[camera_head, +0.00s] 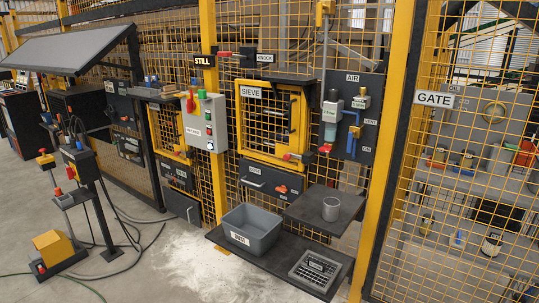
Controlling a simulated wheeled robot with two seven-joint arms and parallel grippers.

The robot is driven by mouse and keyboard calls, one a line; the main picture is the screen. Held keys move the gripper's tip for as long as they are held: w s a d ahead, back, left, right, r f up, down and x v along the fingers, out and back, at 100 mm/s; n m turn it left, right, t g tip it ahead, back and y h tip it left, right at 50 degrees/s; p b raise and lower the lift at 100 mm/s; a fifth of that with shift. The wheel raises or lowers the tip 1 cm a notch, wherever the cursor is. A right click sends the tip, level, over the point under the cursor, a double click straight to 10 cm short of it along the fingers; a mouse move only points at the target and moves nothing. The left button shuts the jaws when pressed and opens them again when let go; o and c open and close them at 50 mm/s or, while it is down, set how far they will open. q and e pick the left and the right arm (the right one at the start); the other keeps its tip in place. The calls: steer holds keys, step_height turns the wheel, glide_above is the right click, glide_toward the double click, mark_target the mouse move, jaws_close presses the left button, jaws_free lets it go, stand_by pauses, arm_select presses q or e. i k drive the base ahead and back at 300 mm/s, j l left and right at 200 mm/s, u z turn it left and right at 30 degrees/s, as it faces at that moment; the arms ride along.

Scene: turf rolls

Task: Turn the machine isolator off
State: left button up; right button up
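A light grey control box (203,122) is mounted on the yellow fence post left of the SIEVE door. A red handle (190,101) sits at its upper left and looks upright, above a small white label (193,131) too small to read for certain. This handle looks like an isolator, but I cannot confirm it. Neither of my grippers is in view.
A yellow-framed SIEVE door (268,153) is right of the box. A button pedestal (83,165) and cables stand at left. The floor (180,262) is powdery in front.

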mark_target(191, 106)
steer(key=i+l+u, duration=0.35)
steer(key=i+u, duration=0.15)
steer(key=i, duration=0.2)
steer(key=i+l+u, duration=0.5)
steer(key=i+z, duration=0.15)
steer(key=z, duration=0.25)
steer(key=i+j+z, duration=0.1)
steer(key=z, duration=0.25)
steer(key=i+j+z, duration=0.15)
steer(key=j, duration=0.25)
steer(key=j+z, duration=0.2)
steer(key=j, duration=0.2)
steer(key=i+j+z, duration=0.15)
steer(key=j, duration=0.95)
steer(key=i+j+z, duration=0.1)
steer(key=j, duration=0.55)
